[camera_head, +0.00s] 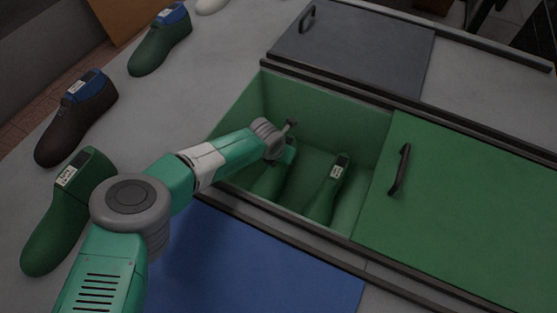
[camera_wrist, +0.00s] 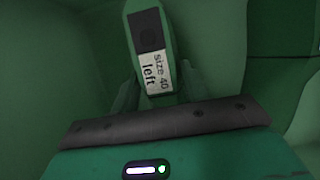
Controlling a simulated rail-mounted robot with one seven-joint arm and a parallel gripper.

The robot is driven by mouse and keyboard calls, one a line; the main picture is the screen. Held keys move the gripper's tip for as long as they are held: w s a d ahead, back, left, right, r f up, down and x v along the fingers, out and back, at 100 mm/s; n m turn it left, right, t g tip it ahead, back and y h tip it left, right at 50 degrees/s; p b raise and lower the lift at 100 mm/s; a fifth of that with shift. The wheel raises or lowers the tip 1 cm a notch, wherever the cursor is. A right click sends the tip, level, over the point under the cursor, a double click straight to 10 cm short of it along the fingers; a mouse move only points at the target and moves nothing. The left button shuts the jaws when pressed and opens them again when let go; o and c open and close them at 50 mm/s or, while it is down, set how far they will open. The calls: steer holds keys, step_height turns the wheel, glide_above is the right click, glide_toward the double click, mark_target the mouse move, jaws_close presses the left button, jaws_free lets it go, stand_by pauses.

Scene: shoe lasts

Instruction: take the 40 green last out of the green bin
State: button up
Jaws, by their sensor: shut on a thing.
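The green bin (camera_head: 357,205) is open, with its green sliding lid (camera_head: 470,190) to the right. My gripper (camera_wrist: 150,90) is inside the bin, shut on a green last. The held green last (camera_head: 268,183) is at the left of the bin and partly hidden by my arm in the head view. In the wrist view the top of this last (camera_wrist: 152,45) shows a white label reading "size 40 left", between the fingers. A second green last (camera_head: 325,195) stands in the bin to the right, its label too small to read. I cannot tell whether the held last touches the bin floor.
A blue lid (camera_head: 260,265) lies in front of the bin and a dark grey lid (camera_head: 360,45) behind it. On the grey top at left are a large green last (camera_head: 45,235), a dark brown last (camera_head: 75,125) and a green last with blue top (camera_head: 160,45).

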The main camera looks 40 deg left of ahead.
step_height(320, 180, up, 9)
steer(key=p, duration=0.4)
steer(key=shift+w+p, duration=0.1)
steer(key=shift+p, duration=0.2)
